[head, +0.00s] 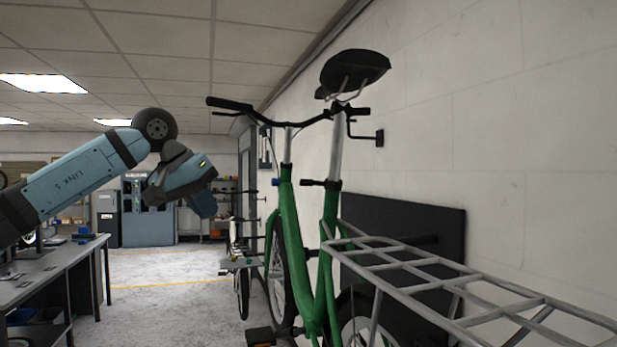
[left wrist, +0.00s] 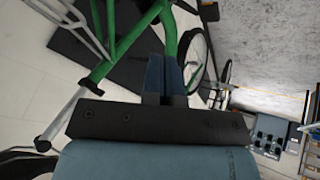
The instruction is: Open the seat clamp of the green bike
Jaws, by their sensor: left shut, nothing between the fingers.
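The green bike (head: 289,215) stands along the wall, with a black saddle (head: 355,72) on a silver seat post (head: 336,145). The seat clamp (head: 321,183) is a black collar at the top of the green seat tube, with a short dark lever pointing left. In the left wrist view the clamp (left wrist: 91,86) is a small dark part between silver post and green tube. My left gripper (head: 204,206) is left of the bike, apart from it and empty. Its blue fingers (left wrist: 163,75) are together. My right gripper is not in view.
The handlebar (head: 232,104) reaches left above the frame. A grey rear rack (head: 420,275) spans the lower right, before a black wall panel (head: 440,228). A workbench (head: 45,272) stands at left. The floor (head: 160,300) between bench and bike is open.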

